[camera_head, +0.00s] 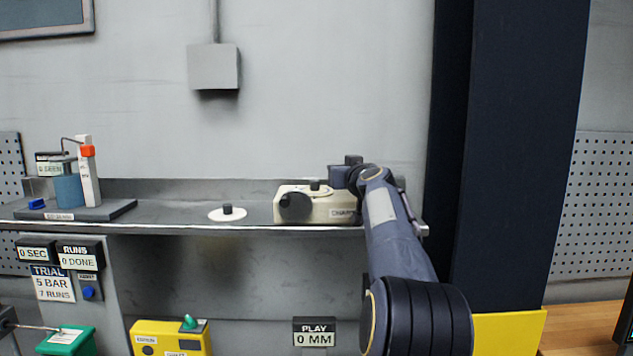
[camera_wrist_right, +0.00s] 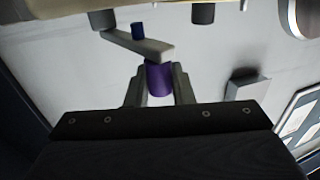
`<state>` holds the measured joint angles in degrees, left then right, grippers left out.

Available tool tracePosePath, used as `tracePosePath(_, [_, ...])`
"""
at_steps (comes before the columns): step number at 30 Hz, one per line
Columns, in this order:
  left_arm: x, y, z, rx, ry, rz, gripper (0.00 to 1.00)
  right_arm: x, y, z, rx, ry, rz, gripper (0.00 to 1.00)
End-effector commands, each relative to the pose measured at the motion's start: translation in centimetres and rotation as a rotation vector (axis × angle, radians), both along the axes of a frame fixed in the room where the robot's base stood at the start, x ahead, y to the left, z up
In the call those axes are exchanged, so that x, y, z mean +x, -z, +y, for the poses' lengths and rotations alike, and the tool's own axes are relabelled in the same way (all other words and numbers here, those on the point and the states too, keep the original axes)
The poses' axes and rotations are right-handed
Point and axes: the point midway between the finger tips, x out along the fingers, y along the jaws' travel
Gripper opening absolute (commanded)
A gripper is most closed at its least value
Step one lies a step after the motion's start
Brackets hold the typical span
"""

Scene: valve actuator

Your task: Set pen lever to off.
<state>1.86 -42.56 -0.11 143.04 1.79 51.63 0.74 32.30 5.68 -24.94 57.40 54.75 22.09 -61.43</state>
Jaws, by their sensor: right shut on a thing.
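The beige chart recorder (camera_head: 322,206) stands on the shelf in the head view, with a dark round knob on its front left and a small black knob on top. My right arm reaches over its right end, hiding part of it. In the right wrist view, my right gripper (camera_wrist_right: 158,84) is shut on the purple grip (camera_wrist_right: 159,75) at the end of a short grey lever (camera_wrist_right: 138,43). A small blue peg (camera_wrist_right: 138,30) stands beside the lever. The lever's setting cannot be read.
A white disc (camera_head: 229,214) with a black knob lies on the shelf left of the recorder. A rig with a blue cylinder (camera_head: 69,190) stands farther left. A dark pillar (camera_head: 520,150) rises on the right. The shelf between the rig and disc is clear.

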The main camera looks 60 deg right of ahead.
Motion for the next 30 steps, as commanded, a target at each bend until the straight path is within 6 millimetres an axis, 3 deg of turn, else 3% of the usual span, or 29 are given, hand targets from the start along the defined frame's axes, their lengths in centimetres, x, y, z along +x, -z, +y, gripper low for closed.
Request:
tracePosePath(3, [0.0, 1.7, 0.0, 0.000, 0.000, 0.000, 0.00, -1.4, 0.4, -0.5, -0.006, 0.012, -0.001, 0.00])
tracePosePath(10, [0.0, 3.5, 0.0, 0.000, 0.000, 0.000, 0.00, -3.0, 0.2, -1.1, -0.007, 0.014, -0.001, 0.00])
tracePosePath(30, [0.0, 4.4, 0.0, 0.000, 0.000, 0.000, 0.00, -4.2, 0.0, -1.9, -0.004, 0.009, 0.002, 0.00])
